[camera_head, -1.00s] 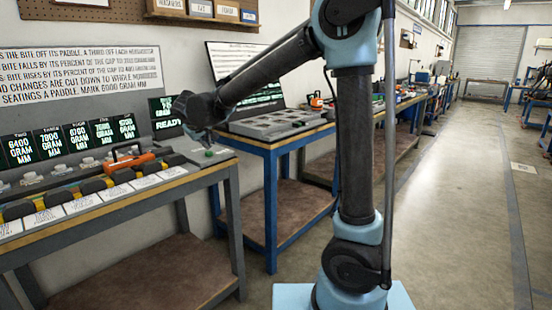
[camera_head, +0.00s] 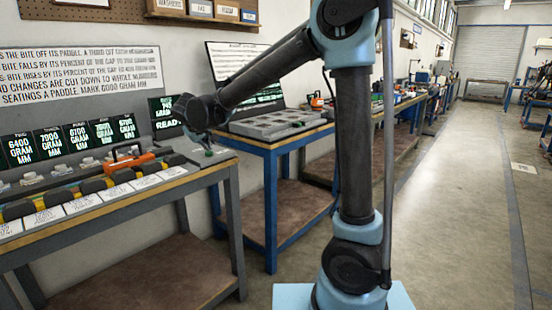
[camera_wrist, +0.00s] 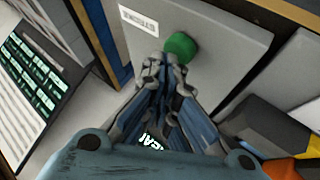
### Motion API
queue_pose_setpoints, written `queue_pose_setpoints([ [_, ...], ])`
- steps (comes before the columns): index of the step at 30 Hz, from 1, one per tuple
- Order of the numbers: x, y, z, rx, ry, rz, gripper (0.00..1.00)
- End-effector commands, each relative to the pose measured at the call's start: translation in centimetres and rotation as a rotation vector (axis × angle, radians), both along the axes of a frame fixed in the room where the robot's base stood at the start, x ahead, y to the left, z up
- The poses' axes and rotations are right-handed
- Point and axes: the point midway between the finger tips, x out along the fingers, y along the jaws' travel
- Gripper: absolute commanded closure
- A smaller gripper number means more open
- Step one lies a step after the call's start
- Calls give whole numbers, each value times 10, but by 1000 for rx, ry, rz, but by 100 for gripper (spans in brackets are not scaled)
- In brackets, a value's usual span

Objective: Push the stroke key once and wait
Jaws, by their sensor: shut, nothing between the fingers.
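The stroke key is a round green button (camera_wrist: 181,46) on a grey panel (camera_wrist: 225,35) with a small white label in the wrist view. In the head view the green key (camera_head: 209,153) shows small at the right end of the near bench. My gripper (camera_wrist: 163,62) is shut and empty, its fingertips just beside and below the key in the wrist picture. I cannot tell whether they touch it. In the head view my gripper (camera_head: 207,144) points down over the key. A dark display (camera_head: 166,117) behind it reads READY.
Dark displays (camera_head: 75,138) show gram mm figures. A blue bench (camera_head: 270,145) with a grey tray stands to the right. The floor at right is clear.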

Motion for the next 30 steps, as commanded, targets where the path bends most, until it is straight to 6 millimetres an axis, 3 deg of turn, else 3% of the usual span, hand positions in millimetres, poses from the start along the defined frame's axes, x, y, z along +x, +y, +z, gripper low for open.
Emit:
queue_pose_setpoints([
  [20, 0, 0, -5, 0, 0, 0, 100],
  [30, 0, 0, 8, 0, 0, 0, 100],
])
